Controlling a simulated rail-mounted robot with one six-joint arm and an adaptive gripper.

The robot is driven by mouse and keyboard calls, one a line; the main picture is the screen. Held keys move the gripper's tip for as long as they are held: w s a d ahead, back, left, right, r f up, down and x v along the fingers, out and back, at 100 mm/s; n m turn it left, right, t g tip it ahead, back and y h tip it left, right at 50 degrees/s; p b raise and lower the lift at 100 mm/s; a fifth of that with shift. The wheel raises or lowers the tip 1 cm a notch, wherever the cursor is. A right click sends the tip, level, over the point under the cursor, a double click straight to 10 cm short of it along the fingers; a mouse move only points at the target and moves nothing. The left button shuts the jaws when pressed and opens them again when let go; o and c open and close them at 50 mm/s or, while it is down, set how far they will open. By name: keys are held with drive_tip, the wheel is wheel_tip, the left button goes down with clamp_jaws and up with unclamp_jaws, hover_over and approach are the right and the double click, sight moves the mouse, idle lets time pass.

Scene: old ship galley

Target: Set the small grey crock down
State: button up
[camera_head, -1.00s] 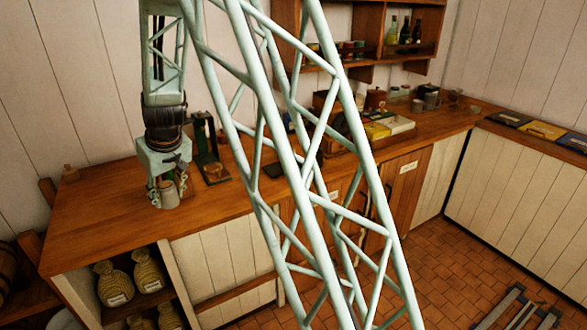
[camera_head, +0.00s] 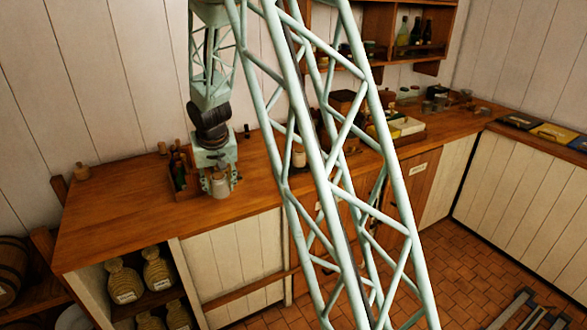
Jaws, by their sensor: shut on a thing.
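The small grey crock (camera_head: 221,188) is in my gripper (camera_head: 219,180), over the left part of the wooden counter (camera_head: 120,215). My gripper points down and is shut on the crock. The crock looks upright. Its base is low near the counter top, but I cannot tell whether it touches. The fingers hide part of its sides.
A wooden rack with bottles (camera_head: 180,172) stands just left of my gripper. A pale jar (camera_head: 299,157) shows behind my lattice arm. The counter's left part is bare.

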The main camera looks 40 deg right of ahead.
drive_tip(key=s+d+f+m+g+h, duration=0.1)
drive_tip(key=d+m, duration=0.4)
drive_tip(key=d, duration=0.9)
drive_tip(key=s+d+f+m+g+h, duration=0.2)
drive_tip(key=s+d+m, duration=0.2)
drive_tip(key=d, duration=1)
drive_tip(key=m+p, duration=0.1)
drive_tip(key=m, duration=0.1)
drive_tip(key=shift+s+d+m, duration=0.2)
drive_tip(key=shift+s+m, duration=0.1)
drive_tip(key=shift+s, duration=0.05)
drive_tip(key=w+d, duration=0.2)
drive_tip(key=w, duration=0.2)
drive_tip(key=w+d+f, duration=0.1)
drive_tip(key=w+d, duration=0.2)
drive_tip(key=w, duration=0.2)
drive_tip(key=w+d+p, duration=0.1)
drive_tip(key=w+d, duration=0.1)
drive_tip(key=w, duration=0.3)
drive_tip(key=shift+d+f, duration=0.3)
drive_tip(key=shift+f, duration=1.75)
drive_tip(key=shift+f, duration=0.15)
